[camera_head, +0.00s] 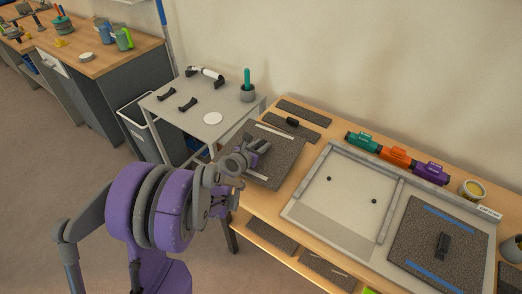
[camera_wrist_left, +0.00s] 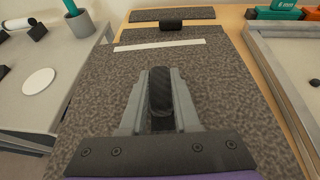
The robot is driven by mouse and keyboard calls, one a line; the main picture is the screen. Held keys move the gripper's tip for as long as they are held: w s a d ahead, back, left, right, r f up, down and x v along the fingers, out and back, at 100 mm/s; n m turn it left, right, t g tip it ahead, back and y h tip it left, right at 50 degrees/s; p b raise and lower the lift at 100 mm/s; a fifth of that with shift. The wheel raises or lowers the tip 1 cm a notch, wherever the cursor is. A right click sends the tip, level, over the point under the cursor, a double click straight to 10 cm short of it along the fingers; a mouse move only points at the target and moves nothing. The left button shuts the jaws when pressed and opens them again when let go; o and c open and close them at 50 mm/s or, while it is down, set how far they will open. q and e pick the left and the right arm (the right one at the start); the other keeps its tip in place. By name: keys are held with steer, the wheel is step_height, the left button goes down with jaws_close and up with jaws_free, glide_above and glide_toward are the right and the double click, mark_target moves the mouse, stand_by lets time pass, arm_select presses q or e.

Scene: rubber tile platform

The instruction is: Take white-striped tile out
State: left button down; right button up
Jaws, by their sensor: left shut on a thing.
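The white-striped tile (camera_head: 283,163) is a dark speckled square on the left part of the wooden bench. Its white stripe (camera_wrist_left: 160,45) runs across its far side. My left gripper (camera_head: 250,153) is over the tile, and in the left wrist view the gripper (camera_wrist_left: 160,105) is shut on the tile's black upright handle (camera_wrist_left: 160,90). The fingers hide the lower part of the handle. I cannot tell whether the tile rests on the bench or is slightly raised. My right gripper is not in view.
To the right is a pale framed bed (camera_head: 335,195), with a blue-striped tile (camera_head: 415,235) at its right. Green, orange (camera_head: 396,156) and purple blocks line the back. Narrow dark tiles (camera_head: 304,112) lie behind the held tile. A grey side table (camera_head: 190,125) stands left.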

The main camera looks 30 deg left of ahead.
mark_target(261, 144)
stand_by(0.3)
arm_select(q)
step_height(261, 144, up, 10)
steer(key=shift+r+p, duration=0.1)
steer(key=shift+p, duration=0.5)
